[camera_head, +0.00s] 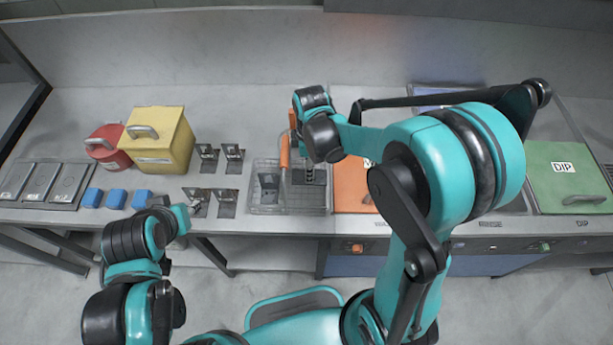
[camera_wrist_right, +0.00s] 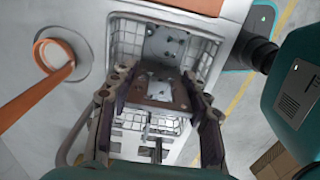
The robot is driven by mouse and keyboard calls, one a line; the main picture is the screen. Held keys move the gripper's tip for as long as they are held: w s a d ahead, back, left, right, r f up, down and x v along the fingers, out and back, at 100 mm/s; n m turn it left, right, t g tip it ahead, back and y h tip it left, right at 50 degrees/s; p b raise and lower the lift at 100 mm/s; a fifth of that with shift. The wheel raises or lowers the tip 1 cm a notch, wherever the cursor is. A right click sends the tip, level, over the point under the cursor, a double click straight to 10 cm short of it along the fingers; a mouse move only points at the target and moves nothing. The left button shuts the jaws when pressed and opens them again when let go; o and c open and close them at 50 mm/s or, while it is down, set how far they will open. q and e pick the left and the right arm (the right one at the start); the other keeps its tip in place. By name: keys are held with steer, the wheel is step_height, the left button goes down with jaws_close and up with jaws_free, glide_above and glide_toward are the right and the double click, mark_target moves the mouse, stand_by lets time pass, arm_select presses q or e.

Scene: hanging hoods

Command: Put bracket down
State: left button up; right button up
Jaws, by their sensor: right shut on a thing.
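Whether the bracket touches the basket floor cannot be told. In the head view the right gripper (camera_head: 308,172) points down into the right half of the basket (camera_head: 262,209), and the wrist hides most of the held bracket. Another bracket (camera_head: 268,185) stands in the basket's left part. My left gripper (camera_head: 188,214) is at the bench's front edge beside a bracket (camera_head: 223,198); its finger opening is unclear.
More brackets (camera_head: 207,153) stand left of the basket. An orange hook handle (camera_head: 284,150) rises at the basket's back. An orange lid (camera_head: 352,190) adjoins its right side. Yellow (camera_head: 165,150) and red (camera_head: 108,150) containers, blue blocks (camera_head: 115,199) and grey trays (camera_head: 50,185) stand left.

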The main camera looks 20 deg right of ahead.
steer(key=shift+a+f, duration=0.25)
steer(key=shift+f, duration=0.15)
step_height(320, 180, down, 4)
steer(key=shift+r+b, duration=0.15)
steer(key=shift+b, duration=0.55)
steer(key=shift+r, duration=0.1)
steer(key=shift+f+b, duration=0.6)
steer(key=shift+f, duration=0.05)
steer(key=o, duration=1.5)
steer(key=shift+r, duration=0.1)
